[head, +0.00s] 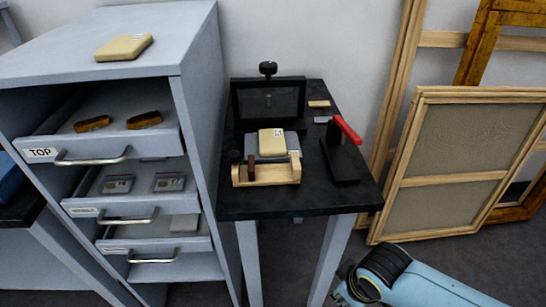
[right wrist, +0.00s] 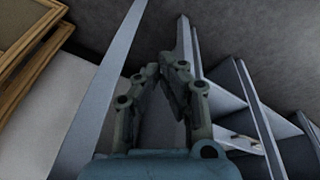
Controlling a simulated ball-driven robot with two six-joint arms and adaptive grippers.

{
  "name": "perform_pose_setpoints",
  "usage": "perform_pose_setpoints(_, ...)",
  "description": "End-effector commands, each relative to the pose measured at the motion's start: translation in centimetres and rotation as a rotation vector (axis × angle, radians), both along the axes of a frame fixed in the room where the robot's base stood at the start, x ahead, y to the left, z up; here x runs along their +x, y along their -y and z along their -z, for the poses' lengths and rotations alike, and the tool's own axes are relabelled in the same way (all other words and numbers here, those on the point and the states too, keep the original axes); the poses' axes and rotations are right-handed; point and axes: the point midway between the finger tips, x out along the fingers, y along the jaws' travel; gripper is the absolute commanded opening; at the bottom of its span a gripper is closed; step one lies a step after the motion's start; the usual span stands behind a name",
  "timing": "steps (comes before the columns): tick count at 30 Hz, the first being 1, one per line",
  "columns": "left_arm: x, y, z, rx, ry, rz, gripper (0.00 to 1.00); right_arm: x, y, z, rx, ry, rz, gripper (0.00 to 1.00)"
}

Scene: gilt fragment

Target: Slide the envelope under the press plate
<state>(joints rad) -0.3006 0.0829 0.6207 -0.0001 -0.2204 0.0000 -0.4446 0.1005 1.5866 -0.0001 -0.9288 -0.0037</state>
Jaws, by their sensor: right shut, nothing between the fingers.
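A cream, envelope-like piece (head: 271,141) with a small label lies on a grey slab (head: 296,146) in front of the panel. I cannot tell for sure whether it is the envelope, or which part is the press plate. My right gripper (head: 352,292) is low at the bottom of the head view, right of the table and well apart from the press. In the right wrist view the right gripper (right wrist: 173,72) is shut and empty. My left gripper is not in view.
A grey cabinet (head: 196,60) with open drawers stands left, a cream box (head: 123,47) on top. Wooden frames (head: 455,165) lean at right.

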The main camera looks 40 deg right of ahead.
Motion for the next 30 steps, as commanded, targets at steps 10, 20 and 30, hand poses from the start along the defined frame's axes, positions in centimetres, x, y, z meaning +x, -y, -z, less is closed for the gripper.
perform_pose_setpoints(10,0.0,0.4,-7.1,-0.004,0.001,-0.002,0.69,5.0,-1.5,-23.2,-0.065,0.056,-0.233,0.00)
perform_pose_setpoints(20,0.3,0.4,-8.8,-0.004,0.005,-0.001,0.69,9.4,-1.7,-29.2,-0.248,-0.023,-0.885,0.00)
perform_pose_setpoints(30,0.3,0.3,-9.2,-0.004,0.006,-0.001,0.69,17.6,-2.3,-29.3,-0.461,-0.181,-1.896,0.00)
